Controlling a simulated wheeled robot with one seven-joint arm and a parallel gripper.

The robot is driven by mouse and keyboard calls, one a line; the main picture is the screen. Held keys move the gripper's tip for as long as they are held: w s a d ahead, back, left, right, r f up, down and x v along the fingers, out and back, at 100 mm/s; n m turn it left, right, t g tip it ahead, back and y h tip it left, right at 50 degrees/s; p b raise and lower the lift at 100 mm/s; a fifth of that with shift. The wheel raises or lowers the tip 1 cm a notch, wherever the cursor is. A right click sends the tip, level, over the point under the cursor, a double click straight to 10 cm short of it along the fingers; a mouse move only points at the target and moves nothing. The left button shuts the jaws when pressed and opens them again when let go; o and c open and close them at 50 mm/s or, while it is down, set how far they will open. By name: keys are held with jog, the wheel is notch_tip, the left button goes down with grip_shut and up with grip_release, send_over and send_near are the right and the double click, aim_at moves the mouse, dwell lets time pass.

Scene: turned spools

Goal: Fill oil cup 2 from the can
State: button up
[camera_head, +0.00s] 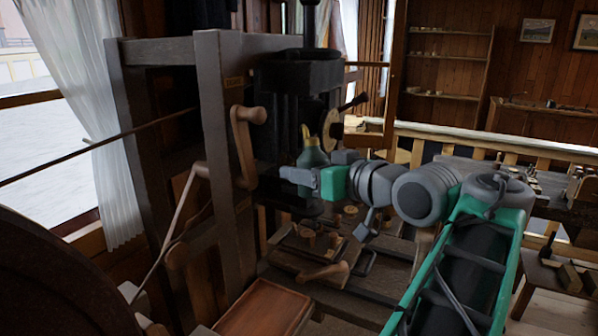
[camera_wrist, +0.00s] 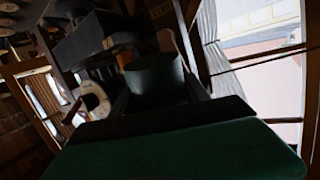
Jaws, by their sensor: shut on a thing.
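A green oil can (camera_head: 312,157) with a cone-shaped top is held in front of the dark machine. My gripper (camera_head: 318,176) is shut on it, coming from the right. In the wrist view the can (camera_wrist: 154,76) shows as a dark green round body between the fingers. The can looks roughly upright in the head view. The machine's dark head (camera_head: 298,70) is just behind and above the can. I cannot make out oil cup 2 for certain in either view.
A pale round disc (camera_head: 331,130) with a central hole is close to the can; it also shows in the wrist view (camera_wrist: 94,99). A wooden-handled crank (camera_head: 245,140) stands left. Below is a bench with small wooden pieces (camera_head: 308,238) and a tray (camera_head: 264,308).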

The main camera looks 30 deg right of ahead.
aim_at(308, 150)
jog(key=shift+s+a+r+n+t+b, duration=0.15)
jog(key=shift+t+b, duration=0.3)
jog(key=shift+b, duration=0.6)
jog(key=shift+s+d+r+n+t+b, duration=0.2)
jog(key=shift+t+b, duration=0.25)
jog(key=shift+b, duration=0.55)
jog(key=shift+f, duration=0.1)
jog(key=shift+a, duration=0.2)
jog(key=shift+r, duration=0.2)
notch_tip(308, 150, up, 3)
jog(key=p, duration=0.2)
jog(key=shift+p, duration=0.35)
jog(key=shift+f+b, duration=0.25)
jog(key=shift+b, duration=0.05)
jog(key=shift+d, duration=0.1)
